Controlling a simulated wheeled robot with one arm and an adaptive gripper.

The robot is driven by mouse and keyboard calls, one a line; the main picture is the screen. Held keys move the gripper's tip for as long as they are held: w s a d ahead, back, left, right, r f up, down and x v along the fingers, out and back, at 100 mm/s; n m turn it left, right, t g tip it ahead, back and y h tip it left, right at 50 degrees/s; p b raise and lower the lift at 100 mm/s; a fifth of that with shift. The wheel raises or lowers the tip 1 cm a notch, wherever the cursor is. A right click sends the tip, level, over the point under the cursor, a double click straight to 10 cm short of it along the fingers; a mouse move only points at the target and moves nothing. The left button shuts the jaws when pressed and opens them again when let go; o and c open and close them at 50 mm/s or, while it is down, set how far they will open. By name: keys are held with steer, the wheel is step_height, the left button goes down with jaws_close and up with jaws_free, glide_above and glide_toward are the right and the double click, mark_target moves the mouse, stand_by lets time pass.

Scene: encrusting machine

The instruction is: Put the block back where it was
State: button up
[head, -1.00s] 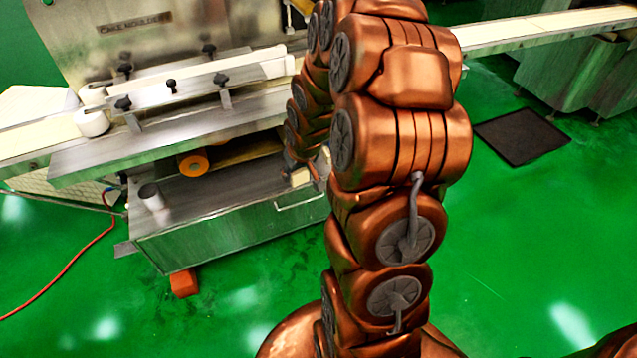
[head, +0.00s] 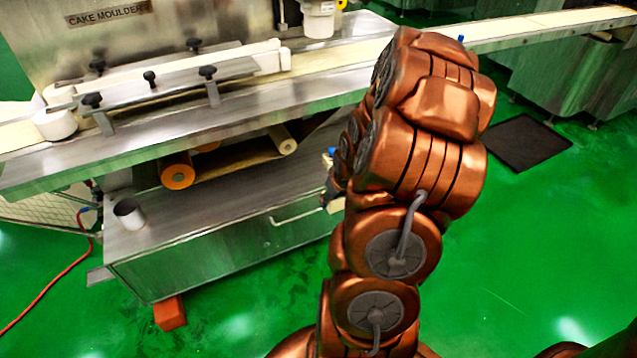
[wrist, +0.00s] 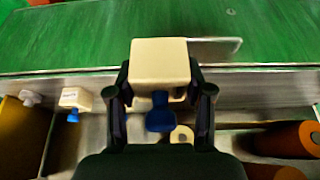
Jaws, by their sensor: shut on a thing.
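A cream block (wrist: 160,62) sits between the two dark fingertips of my gripper (wrist: 160,80) in the wrist view, and the gripper is shut on it. A blue knob-like piece (wrist: 160,113) shows just below the block; I cannot tell whether it is joined to it. In the head view my gripper (head: 329,192) is mostly hidden behind my arm, beside the machine's lower shelf (head: 225,205) near its right end. Only a small pale bit of the block (head: 337,205) seems to show there.
A similar cream piece with a blue part (wrist: 76,98) lies at left in the wrist view. A drawer handle (head: 296,216) juts from the front. Green floor is clear in front.

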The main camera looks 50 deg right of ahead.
steer(key=b, duration=0.1)
glide_above(318, 184)
steer(key=s, duration=0.2)
steer(key=shift+w+a+f, duration=0.2)
steer(key=shift+a+f, duration=0.1)
steer(key=shift+f, duration=0.25)
steer(key=shift+f+b, duration=0.55)
steer(key=shift+f, duration=1.25)
steer(key=shift+f, duration=0.15)
steer(key=o, duration=1.3)
steer(key=shift+r, duration=0.2)
